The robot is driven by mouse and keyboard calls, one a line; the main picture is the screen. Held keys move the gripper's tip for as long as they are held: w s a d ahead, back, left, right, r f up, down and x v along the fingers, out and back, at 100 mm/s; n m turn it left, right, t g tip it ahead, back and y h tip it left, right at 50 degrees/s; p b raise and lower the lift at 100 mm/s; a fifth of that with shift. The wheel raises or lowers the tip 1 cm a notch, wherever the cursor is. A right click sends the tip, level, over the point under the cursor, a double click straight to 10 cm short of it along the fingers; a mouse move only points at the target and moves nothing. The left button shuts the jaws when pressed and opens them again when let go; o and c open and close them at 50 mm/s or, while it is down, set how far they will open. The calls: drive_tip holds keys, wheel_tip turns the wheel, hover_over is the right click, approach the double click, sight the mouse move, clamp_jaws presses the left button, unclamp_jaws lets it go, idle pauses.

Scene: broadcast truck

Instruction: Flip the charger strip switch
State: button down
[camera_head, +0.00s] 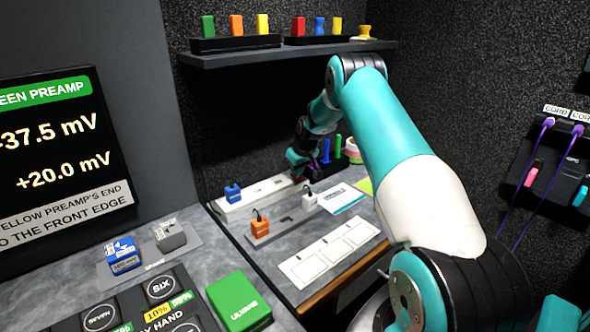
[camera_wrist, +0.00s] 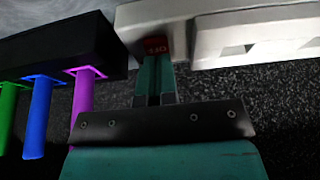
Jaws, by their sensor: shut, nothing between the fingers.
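The charger strip (camera_head: 262,193) is a long pale bar at the back of the grey counter, with a blue plug (camera_head: 232,192) at its left end. In the wrist view its pale body (camera_wrist: 205,28) runs across the top right. A small red switch (camera_wrist: 157,46) with pale lettering sits near its left end in that view. My gripper (camera_wrist: 154,62) is shut and empty, its fingertips right at the red switch; I cannot tell whether they touch. In the head view my gripper (camera_head: 298,168) is dark and small at the strip's right end, hiding the switch.
A black holder (camera_wrist: 75,45) with purple, blue and green pegs stands close left of my fingers in the wrist view. A grey strip with orange and white plugs (camera_head: 285,228) lies in front. A shelf (camera_head: 290,53) with coloured items hangs above.

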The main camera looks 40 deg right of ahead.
drive_tip(key=p+v, duration=0.3)
drive_tip(key=v, duration=0.1)
drive_tip(key=shift+w+r, duration=0.2)
drive_tip(key=shift+w, duration=0.1)
drive_tip(key=b+v, duration=0.2)
drive_tip(key=v, duration=0.7)
drive_tip(key=shift+r, duration=0.35)
drive_tip(key=shift+w+r, duration=0.3)
drive_tip(key=shift+w, duration=0.05)
drive_tip(key=x, duration=0.4)
drive_tip(key=p+x, duration=0.1)
drive_tip(key=x, duration=0.4)
drive_tip(key=s+p+x, duration=0.1)
drive_tip(key=x, duration=0.3)
drive_tip(key=shift+w+f, duration=0.2)
drive_tip(key=shift+f, duration=0.4)
